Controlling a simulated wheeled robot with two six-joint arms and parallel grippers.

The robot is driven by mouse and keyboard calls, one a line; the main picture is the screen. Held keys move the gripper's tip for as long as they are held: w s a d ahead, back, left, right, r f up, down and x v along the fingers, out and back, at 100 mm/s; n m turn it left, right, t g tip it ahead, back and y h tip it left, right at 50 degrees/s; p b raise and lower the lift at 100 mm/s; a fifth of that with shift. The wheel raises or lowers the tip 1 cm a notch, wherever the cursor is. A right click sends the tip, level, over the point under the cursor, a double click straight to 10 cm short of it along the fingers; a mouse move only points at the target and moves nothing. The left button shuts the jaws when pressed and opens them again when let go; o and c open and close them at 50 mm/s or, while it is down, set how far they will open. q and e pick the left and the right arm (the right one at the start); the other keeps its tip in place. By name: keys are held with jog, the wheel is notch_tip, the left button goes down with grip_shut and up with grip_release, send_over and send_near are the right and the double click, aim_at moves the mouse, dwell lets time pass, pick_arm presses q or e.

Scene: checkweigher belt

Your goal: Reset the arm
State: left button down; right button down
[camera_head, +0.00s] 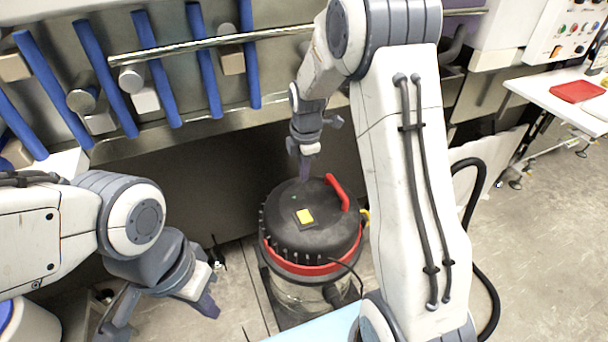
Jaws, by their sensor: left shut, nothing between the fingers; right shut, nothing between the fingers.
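My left arm comes in from the left edge, and its gripper (207,306) points down over the floor at the lower left. It is shut and empty. My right arm stands up from the bottom, bends at the top and reaches down. Its gripper (304,178) hangs in front of the dark panel, just above and behind the black lid of the vacuum in the picture. It is shut and holds nothing. I cannot tell whether its tips touch the lid.
A drum vacuum (308,218) with a red handle stands below my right gripper. Behind it is the belt machine with blue bars (105,78) and a metal rail (215,41). A white table with a red tray (577,91) is at the right. The floor at the right is mostly clear.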

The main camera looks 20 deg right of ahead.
jog(key=s+a+r+m+p, duration=0.1)
jog(key=s+a+r+m, duration=0.1)
jog(key=s+a+r, duration=0.3)
jog(key=s+a+r+m, duration=0.2)
jog(key=s+a+r, duration=0.1)
jog(key=s+a, duration=0.3)
jog(key=s+a+r+m, duration=0.1)
jog(key=s+a+m, duration=0.2)
jog(key=s, duration=0.6)
jog(key=s+a+r+m+g+y, duration=0.1)
jog(key=s+a+r+m, duration=0.1)
jog(key=s, duration=0.7)
jog(key=shift+s+a+m+p, duration=0.35)
jog(key=shift+a+m+p, duration=0.15)
jog(key=shift+m, duration=0.5)
